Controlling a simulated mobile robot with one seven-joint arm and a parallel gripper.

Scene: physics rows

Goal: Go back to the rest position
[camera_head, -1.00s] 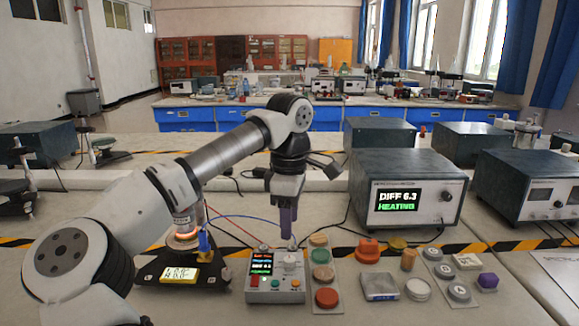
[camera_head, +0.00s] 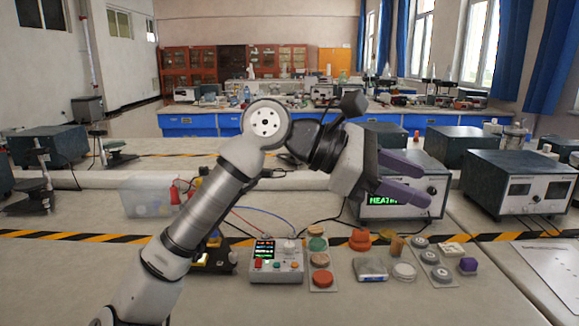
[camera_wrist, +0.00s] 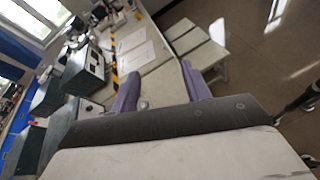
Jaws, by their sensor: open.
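My gripper (camera_head: 408,178) is raised above the bench in the head view, pointing to the right. Its two purple fingers are spread apart with nothing between them, and they stand in front of the grey heater box (camera_head: 437,180), hiding part of its green display. In the wrist view my gripper (camera_wrist: 160,88) also shows open and empty, with the bench edge and floor beyond it. The small control box (camera_head: 276,262) with a lit screen and buttons sits on the bench below, apart from the gripper.
Several coloured caps and small parts, such as an orange knob (camera_head: 360,240) and a purple block (camera_head: 467,265), lie right of the control box. A clear bin (camera_head: 148,196) stands at the left. A second instrument box (camera_head: 520,183) stands at the right. Cables cross the bench.

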